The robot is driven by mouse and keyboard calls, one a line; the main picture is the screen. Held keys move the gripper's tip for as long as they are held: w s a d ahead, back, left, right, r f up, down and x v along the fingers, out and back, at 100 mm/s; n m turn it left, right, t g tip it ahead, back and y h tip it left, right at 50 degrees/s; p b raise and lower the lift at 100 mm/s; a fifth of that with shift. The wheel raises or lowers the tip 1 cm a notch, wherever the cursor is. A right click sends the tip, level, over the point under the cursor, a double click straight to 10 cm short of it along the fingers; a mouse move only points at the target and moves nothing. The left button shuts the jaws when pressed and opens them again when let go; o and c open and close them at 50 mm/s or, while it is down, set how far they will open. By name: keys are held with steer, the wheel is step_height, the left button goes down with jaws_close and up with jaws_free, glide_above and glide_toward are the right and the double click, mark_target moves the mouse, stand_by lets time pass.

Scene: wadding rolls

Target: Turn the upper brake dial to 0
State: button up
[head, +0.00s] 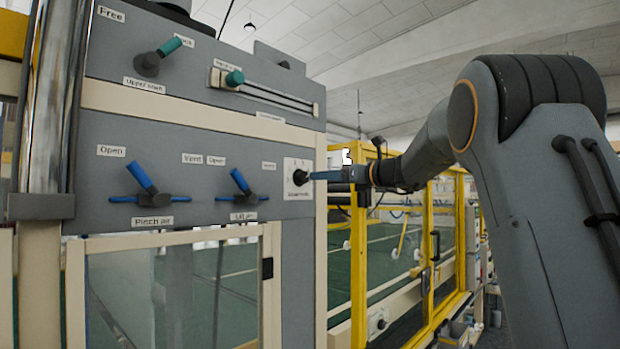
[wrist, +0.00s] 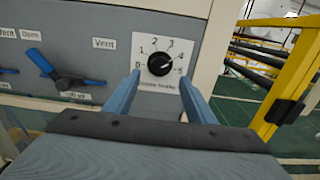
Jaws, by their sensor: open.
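The upper brake dial (wrist: 160,64) is a black round knob on a white square plate with a scale from 0 at the left to 5 at the right. Its pointer appears to face right, near 4 to 5. The label under it is too blurred to read surely. The dial also shows in the head view (head: 300,177), at the right edge of the grey panel. My gripper (wrist: 160,80) is open, its two blue fingers apart, one on each side of the dial. In the head view my gripper (head: 312,176) reaches the dial from the right; contact cannot be told.
Blue-handled valves, Pinch air (head: 142,178) and another (head: 240,183), sit left of the dial. Green-handled levers (head: 150,62) are above. A yellow frame (head: 358,250) stands close at the right. A similar white-plated dial (head: 378,322) is lower down.

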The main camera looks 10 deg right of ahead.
mark_target(305, 178)
steer(key=p+x, duration=0.3)
steer(key=x, duration=0.4)
steer(key=shift+a, duration=0.1)
steer(key=shift+w, duration=0.1)
steer(key=c, duration=1)
steer(key=shift+c, duration=0.2)
